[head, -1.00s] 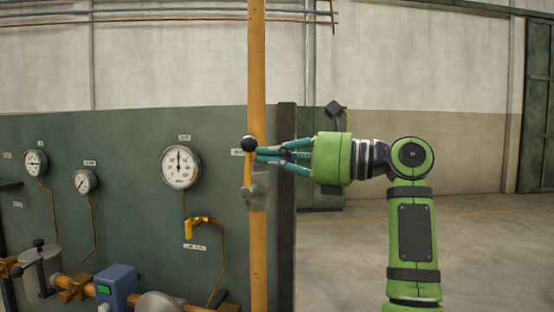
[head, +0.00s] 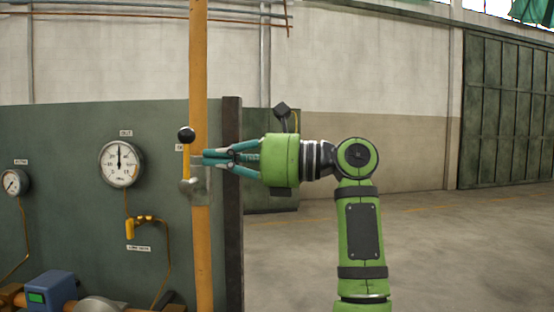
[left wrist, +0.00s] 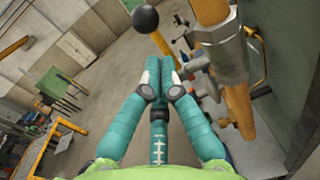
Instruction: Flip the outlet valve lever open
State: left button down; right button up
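The lever (head: 187,160) has a yellow shaft and a black ball knob (head: 186,135). It stands upright in front of the yellow vertical pipe (head: 199,70), above a grey valve body (head: 191,187). My left gripper (head: 201,157), green with teal fingers, points left at the shaft from its right side, below the knob. Whether it touches is unclear. In the left wrist view, the fingers (left wrist: 157,63) are closed together with nothing visible between them. The knob (left wrist: 145,18) and shaft (left wrist: 162,44) show just beyond the tips. My right gripper is not in view.
A green panel (head: 70,200) behind the pipe carries a large gauge (head: 121,164) and a small yellow-handled valve (head: 132,227). A dark post (head: 232,200) stands just right of the pipe. Open floor (head: 440,250) lies to the right.

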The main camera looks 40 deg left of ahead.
pick_arm(q)
jog(key=r+v, duration=0.1)
jog(key=v, duration=1)
jog(key=shift+r+b, duration=0.3)
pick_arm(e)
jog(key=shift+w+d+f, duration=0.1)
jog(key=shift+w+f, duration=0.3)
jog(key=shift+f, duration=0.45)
pick_arm(q)
jog(key=shift+w, duration=0.2)
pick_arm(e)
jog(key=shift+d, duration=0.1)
